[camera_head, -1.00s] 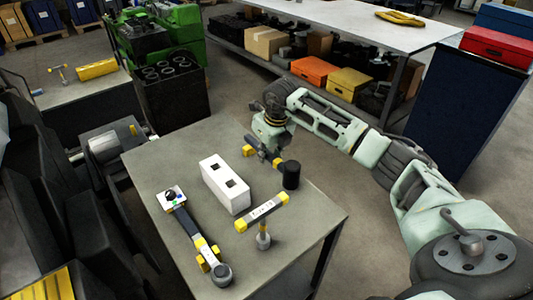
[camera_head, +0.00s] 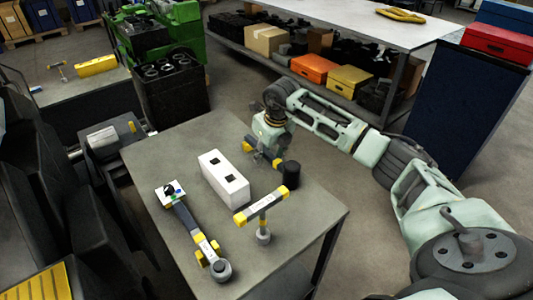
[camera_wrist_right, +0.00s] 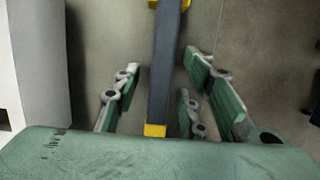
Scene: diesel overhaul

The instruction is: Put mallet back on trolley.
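The mallet lies near the far right edge of the grey-topped table (camera_head: 160,150). Its black head (camera_head: 291,174) points toward the table's right edge. Its dark handle with yellow bands also shows in the right wrist view (camera_wrist_right: 164,70), running between the fingers. My right gripper (camera_head: 263,154) is low over the handle. In the wrist view the gripper (camera_wrist_right: 163,105) has its green-grey fingers open on both sides of the handle, with gaps. The mallet head is not clear in the wrist view. My left gripper is not in view. I cannot tell which surface is the trolley.
A white block with square holes (camera_head: 223,180), a T-shaped tool with yellow ends (camera_head: 262,208) and a long wrench-like tool (camera_head: 195,234) stand or lie on the same table. A bench (camera_head: 88,92) is at the back left. A shelved workbench (camera_head: 340,35) is behind.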

